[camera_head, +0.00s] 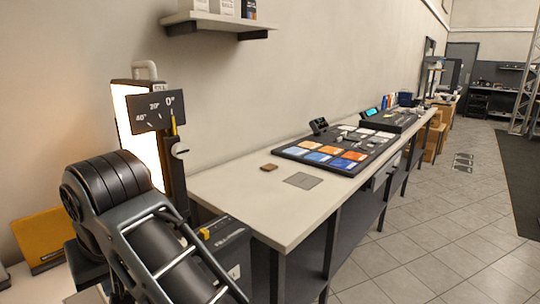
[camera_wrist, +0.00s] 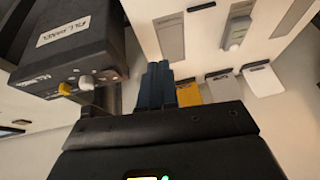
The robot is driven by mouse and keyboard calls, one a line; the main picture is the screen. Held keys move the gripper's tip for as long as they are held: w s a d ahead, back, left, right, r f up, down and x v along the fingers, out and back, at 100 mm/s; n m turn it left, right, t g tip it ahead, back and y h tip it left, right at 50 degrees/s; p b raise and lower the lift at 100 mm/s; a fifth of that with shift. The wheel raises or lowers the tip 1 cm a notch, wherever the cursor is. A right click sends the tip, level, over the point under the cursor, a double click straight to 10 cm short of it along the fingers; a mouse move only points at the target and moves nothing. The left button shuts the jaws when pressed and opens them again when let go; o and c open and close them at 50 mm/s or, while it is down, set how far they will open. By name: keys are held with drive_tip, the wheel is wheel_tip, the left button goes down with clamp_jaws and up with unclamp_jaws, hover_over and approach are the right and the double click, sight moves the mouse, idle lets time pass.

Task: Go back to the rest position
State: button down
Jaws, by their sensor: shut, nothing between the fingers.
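In the wrist view my gripper (camera_wrist: 158,68) shows as two dark blue fingers close together, shut and empty. A black box labelled "FILL PANEL" (camera_wrist: 75,45), with a yellow and a white knob, is to the upper left of the fingers and looks apart from them. In the head view my black arm fills the lower left, and my gripper cannot be made out. A lit panel (camera_head: 136,132) stands behind the arm. A dark angle plate (camera_head: 158,112) marked 40, 20 and 0 degrees is in front of it, with a yellow pointer near 0.
A long pale bench (camera_head: 236,192) runs to the back right, bearing a black tray of coloured tiles (camera_head: 292,152). A wall shelf (camera_head: 218,22) is above. A yellow panel (camera_head: 45,238) stands at far left.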

drive_tip(key=s+d+f+m+t+y, duration=0.1)
drive_tip(key=s+d+f+m+y, duration=0.1)
drive_tip(key=d+f, duration=0.45)
drive_tip(key=s+d+f+m+t+y, duration=0.1)
drive_tip(key=s+d+f, duration=0.15)
drive_tip(key=f, duration=0.65)
drive_tip(key=s+d+f+m+t, duration=0.2)
drive_tip(key=s+d+f, duration=0.15)
drive_tip(key=d, duration=0.35)
drive_tip(key=s+d+f+m+t, duration=0.25)
drive_tip(key=s+d, duration=0.25)
drive_tip(key=d, duration=0.3)
drive_tip(key=s+d+r+m+t+h, duration=0.2)
drive_tip(key=s+d+t+h, duration=0.15)
drive_tip(key=s+d, duration=0.85)
drive_tip(key=s+d+r+t+h, duration=0.2)
drive_tip(key=s+d+r+h, duration=0.1)
drive_tip(key=s+d+r, duration=0.7)
drive_tip(key=shift+s+r+h, duration=0.35)
drive_tip(key=shift+r, duration=0.35)
